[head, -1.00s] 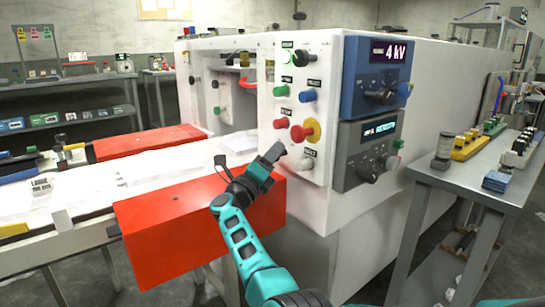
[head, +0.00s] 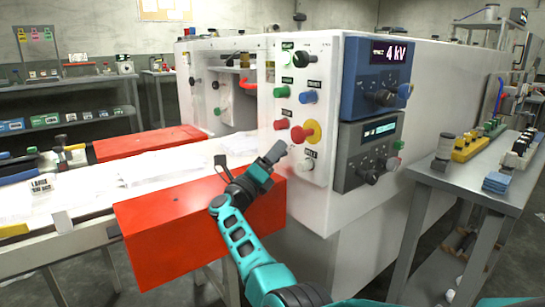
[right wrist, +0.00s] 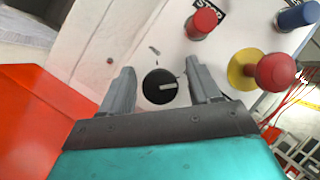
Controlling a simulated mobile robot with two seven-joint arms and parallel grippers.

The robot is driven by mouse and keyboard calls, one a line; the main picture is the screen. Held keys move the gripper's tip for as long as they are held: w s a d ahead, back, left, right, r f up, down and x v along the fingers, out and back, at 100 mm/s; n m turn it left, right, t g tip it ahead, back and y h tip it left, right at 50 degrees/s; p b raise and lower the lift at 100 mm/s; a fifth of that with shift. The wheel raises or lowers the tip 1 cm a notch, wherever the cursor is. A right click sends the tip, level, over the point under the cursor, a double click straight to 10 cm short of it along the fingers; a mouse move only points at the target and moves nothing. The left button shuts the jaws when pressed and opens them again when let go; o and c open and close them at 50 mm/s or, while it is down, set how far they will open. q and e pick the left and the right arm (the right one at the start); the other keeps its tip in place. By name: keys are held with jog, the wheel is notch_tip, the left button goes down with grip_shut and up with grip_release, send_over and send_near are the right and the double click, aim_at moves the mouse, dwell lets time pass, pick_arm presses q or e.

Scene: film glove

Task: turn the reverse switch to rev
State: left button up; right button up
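The reverse switch appears to be the black rotary knob (right wrist: 160,86) with a pale pointer bar, seen in the right wrist view. In the head view a small dark knob (head: 306,164) sits low on the white front panel, under the yellow and red emergency button; its label is too small to read surely. My right gripper (head: 248,156) is open and empty, to the left of that knob. In the right wrist view its fingers (right wrist: 160,76) stand apart on either side of the knob, with gaps; I see no contact. My left gripper is not in view.
A red emergency button on a yellow base (right wrist: 270,70), a red button (right wrist: 202,22) and a blue knob (right wrist: 298,14) lie close by on the panel. A red box-shaped guard (head: 160,232) is below my right gripper. A grey side table (head: 462,178) stands at the right.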

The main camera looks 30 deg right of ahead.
jog(key=shift+f, duration=0.1)
jog(key=p+v, duration=0.1)
jog(key=v, duration=1.2)
